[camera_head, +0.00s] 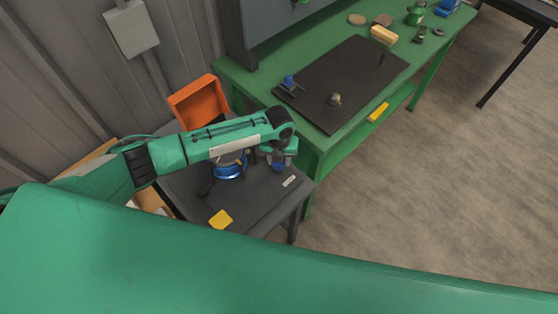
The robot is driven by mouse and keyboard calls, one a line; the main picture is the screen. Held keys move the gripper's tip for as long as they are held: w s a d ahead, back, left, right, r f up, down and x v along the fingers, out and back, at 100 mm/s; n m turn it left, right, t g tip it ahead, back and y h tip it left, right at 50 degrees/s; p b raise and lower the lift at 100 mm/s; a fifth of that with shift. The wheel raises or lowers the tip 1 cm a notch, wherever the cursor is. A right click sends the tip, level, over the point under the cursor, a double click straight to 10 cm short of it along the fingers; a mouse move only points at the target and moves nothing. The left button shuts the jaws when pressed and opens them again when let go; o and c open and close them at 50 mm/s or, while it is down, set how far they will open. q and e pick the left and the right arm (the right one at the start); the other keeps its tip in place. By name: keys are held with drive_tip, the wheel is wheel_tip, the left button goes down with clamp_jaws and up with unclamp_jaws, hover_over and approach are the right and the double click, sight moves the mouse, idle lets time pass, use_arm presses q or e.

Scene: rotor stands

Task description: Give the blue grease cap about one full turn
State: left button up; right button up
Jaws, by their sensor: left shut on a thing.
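My left arm comes in from the left, over a small dark table. My left gripper (279,160) points down near the table's right side and is shut on a small blue piece, which looks like the blue grease cap (279,168). The fingers and wrist cover most of it, so its turn angle cannot be read. A round stand with a blue ring (230,172) is just left of the gripper, partly behind my arm. My right gripper is out of view.
An orange bin (197,102) is behind my arm. A green bench (240,75) with a black mat (350,75) and small parts stands beyond. Open floor lies right.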

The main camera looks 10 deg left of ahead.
use_arm(q)
drive_tip(key=m, duration=0.1)
drive_tip(key=m+b, duration=0.1)
drive_tip(key=m, duration=0.1)
drive_tip(key=m+b, duration=0.1)
drive_tip(key=shift+s+f+m, duration=0.1)
drive_tip(key=shift+f+m, duration=0.15)
drive_tip(key=shift+m, duration=0.05)
drive_tip(key=shift+r+m+b, duration=0.1)
drive_tip(key=shift+m+b, duration=0.9)
drive_tip(key=shift+m, duration=0.9)
drive_tip(key=o, duration=1)
drive_tip(key=shift+r, duration=0.1)
